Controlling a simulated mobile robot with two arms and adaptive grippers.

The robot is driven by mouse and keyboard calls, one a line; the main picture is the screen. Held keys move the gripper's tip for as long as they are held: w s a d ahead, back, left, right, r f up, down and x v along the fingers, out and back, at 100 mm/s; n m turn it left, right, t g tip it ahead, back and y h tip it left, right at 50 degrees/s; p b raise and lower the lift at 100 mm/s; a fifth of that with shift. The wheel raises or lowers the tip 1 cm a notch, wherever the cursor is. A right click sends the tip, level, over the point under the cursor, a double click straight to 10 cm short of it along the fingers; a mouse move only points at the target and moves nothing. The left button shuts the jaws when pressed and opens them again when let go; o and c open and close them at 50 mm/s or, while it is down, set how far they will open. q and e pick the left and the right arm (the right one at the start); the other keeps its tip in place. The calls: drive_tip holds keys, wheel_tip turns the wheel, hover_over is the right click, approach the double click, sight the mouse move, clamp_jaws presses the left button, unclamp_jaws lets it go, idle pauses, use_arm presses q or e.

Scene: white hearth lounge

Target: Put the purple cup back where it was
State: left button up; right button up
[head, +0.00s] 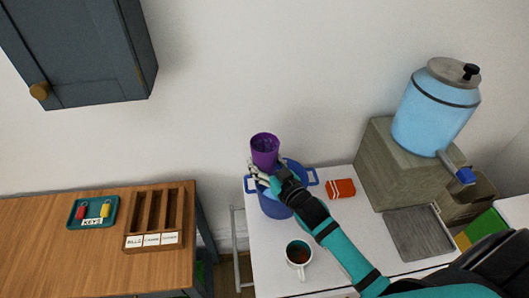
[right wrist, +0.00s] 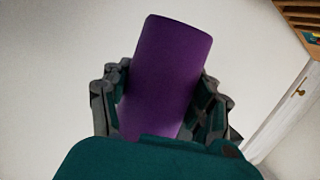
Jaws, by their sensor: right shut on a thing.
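The purple cup (head: 265,148) is upright in the head view, above the blue pot on the white table. My right gripper (head: 264,172) is shut on the purple cup and holds it up near the wall. In the right wrist view the purple cup (right wrist: 168,75) fills the space between the fingers of my right gripper (right wrist: 160,105). My left gripper is not in view.
The white table (head: 330,240) bears a blue pot (head: 270,205), a white mug (head: 299,254) with dark liquid, and an orange packet (head: 341,188). A blue water dispenser (head: 430,115) stands on a stone block at right. A wooden desk (head: 50,250) with a sorter (head: 155,215) is at left.

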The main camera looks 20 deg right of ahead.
drive_tip(key=shift+s, duration=0.1)
drive_tip(key=s+a+m+h+b, duration=0.1)
drive_tip(key=s+a+h+b, duration=0.1)
drive_tip(key=s+b, duration=0.7)
drive_tip(key=s, duration=0.8)
drive_tip(key=shift+s+a+r+m, duration=0.15)
drive_tip(key=shift+s+r+m, duration=0.1)
drive_tip(key=shift+r+m, duration=0.1)
